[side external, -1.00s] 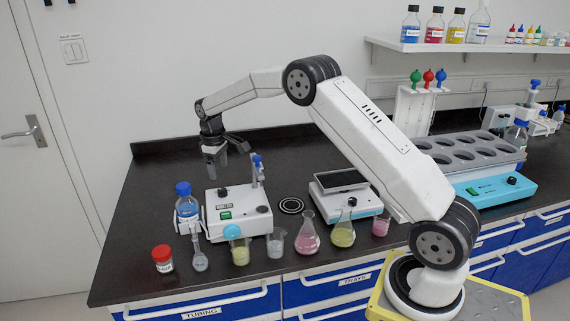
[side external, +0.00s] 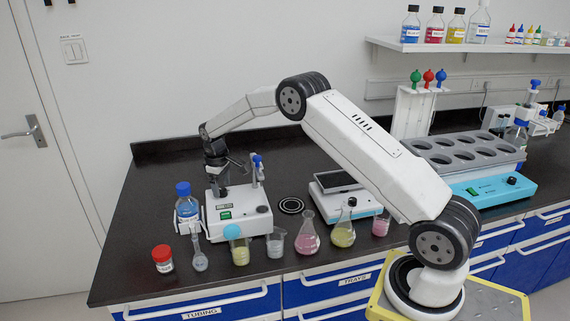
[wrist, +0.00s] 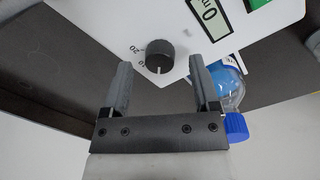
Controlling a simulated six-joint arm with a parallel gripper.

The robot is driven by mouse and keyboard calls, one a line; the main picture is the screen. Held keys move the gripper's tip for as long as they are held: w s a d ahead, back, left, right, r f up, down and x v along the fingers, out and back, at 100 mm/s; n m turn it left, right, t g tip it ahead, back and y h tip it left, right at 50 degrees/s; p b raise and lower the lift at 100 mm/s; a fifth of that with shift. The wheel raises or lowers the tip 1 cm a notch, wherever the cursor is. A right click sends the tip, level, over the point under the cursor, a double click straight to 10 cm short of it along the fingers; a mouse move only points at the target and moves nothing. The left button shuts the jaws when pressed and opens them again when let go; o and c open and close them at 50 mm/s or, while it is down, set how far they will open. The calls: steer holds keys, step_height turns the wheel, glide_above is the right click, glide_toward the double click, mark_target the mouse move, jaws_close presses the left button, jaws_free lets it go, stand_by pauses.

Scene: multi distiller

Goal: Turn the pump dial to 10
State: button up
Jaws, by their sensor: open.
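The pump (side external: 245,221) is a white box with a green switch on the bench in the side external view. Its black round dial (wrist: 160,53) shows in the wrist view, with a white pointer line toward my gripper's base. Printed marks that look like 20 and 10 lie left of the dial. A display on the panel (wrist: 230,45) shows a 0. My gripper (wrist: 161,68) is open and points down, with one finger on each side of the dial. I cannot tell whether they touch it. In the side external view my gripper (side external: 218,184) hides the dial.
A blue-capped bottle (side external: 187,207) stands close left of the pump; its cap (wrist: 236,127) shows beside my right finger. Several beakers and flasks, including a pink flask (side external: 307,240), line the bench front. A tube holder (side external: 257,172) rises at the pump's right.

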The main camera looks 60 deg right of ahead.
steer(key=shift+f, duration=0.65)
jaws_close()
steer(key=shift+m, duration=0.3)
steer(key=m, duration=0.4)
steer(key=shift+w, duration=0.1)
steer(key=m, duration=0.4)
steer(key=shift+r, duration=0.1)
stand_by(0.3)
